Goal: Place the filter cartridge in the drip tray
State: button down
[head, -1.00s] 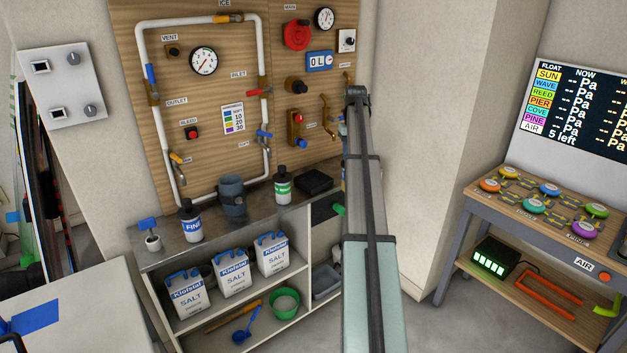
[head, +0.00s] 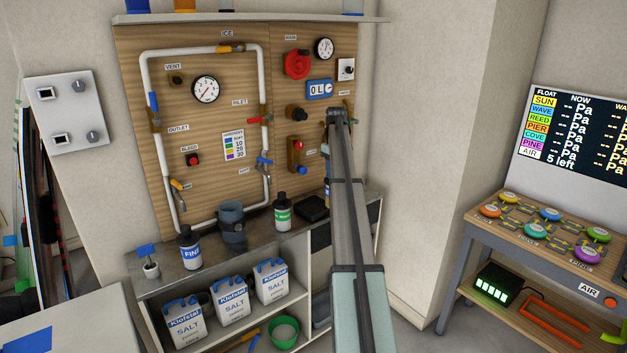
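I cannot pick out the filter cartridge for certain. A dark grey-blue cylinder (head: 231,223) stands upright on the grey counter below the pipe loop, and I cannot tell whether it holds or is the cartridge. A flat black square thing (head: 312,208) lies on the counter to its right, just left of my arm. It may be the drip tray, but this is unclear. My arm rises through the middle right of the view and covers the counter's right part. My gripper does not show.
A bottle marked FIN (head: 189,248) and a green-labelled bottle (head: 282,213) flank the cylinder. Several salt bags (head: 231,298) and a green bowl (head: 285,334) sit on shelves below. The wooden panel (head: 215,115) carries pipes, valves and gauges. A bench (head: 490,240) stands at right.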

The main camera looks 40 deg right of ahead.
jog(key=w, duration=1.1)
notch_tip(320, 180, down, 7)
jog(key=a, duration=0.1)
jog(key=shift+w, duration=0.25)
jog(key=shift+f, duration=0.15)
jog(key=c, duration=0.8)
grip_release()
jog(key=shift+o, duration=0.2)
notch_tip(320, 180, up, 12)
